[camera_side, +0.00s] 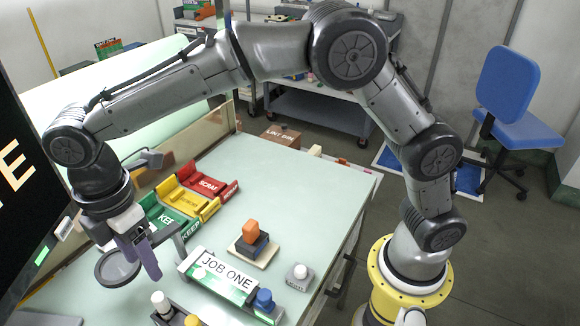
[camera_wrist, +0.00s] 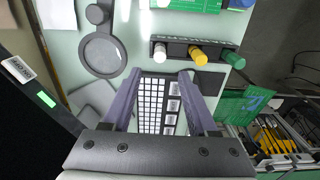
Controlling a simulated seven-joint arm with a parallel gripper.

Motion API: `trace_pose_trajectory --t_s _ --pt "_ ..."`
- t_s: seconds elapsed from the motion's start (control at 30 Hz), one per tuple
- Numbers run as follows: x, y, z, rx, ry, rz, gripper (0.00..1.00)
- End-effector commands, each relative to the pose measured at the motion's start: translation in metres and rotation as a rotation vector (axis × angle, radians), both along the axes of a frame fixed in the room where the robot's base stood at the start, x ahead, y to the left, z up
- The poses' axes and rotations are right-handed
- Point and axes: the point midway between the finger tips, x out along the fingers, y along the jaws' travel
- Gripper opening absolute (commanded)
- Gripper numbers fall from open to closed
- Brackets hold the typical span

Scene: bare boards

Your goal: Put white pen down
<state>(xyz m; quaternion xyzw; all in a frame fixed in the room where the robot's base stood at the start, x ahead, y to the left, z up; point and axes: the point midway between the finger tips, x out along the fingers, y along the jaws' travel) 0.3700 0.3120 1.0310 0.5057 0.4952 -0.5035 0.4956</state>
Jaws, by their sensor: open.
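The white pen (camera_wrist: 162,53) stands in the left slot of a dark rack (camera_wrist: 178,40), beside a yellow pen (camera_wrist: 197,57) and a green pen (camera_wrist: 233,60). In the side view the white pen (camera_side: 160,303) shows upright at the bottom edge, with the yellow one (camera_side: 192,320) cut off by the frame. My gripper (camera_side: 138,260) is above the left part of the table, its purple fingers spread and pointing down. In the wrist view my gripper (camera_wrist: 152,82) is open, with nothing held between its fingers. The pens are beyond the fingertips, apart from them.
A round magnifier (camera_wrist: 103,55) is close to my gripper. The JOB ONE box (camera_side: 222,277), an orange-handled block (camera_side: 251,235) and green, yellow and red bins (camera_side: 187,197) stand on the table. A dark screen (camera_side: 25,170) rises at left.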

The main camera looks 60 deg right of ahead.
Motion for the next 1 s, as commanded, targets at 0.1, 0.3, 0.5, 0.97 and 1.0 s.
trace_pose_trajectory --t_s 0.1,0.3,0.5,0.97,1.0 --pt "0.001 -0.032 0.024 0.026 -0.03 -0.108 0.59" --pt "-0.023 -0.129 0.075 0.101 -0.116 -0.461 0.59" --pt "-0.077 -0.217 0.099 0.19 -0.208 -0.84 0.59" --pt "-0.199 -0.309 0.066 0.371 -0.377 -1.483 0.59" --pt "-0.202 -0.31 0.063 0.376 -0.381 -1.5 0.59"
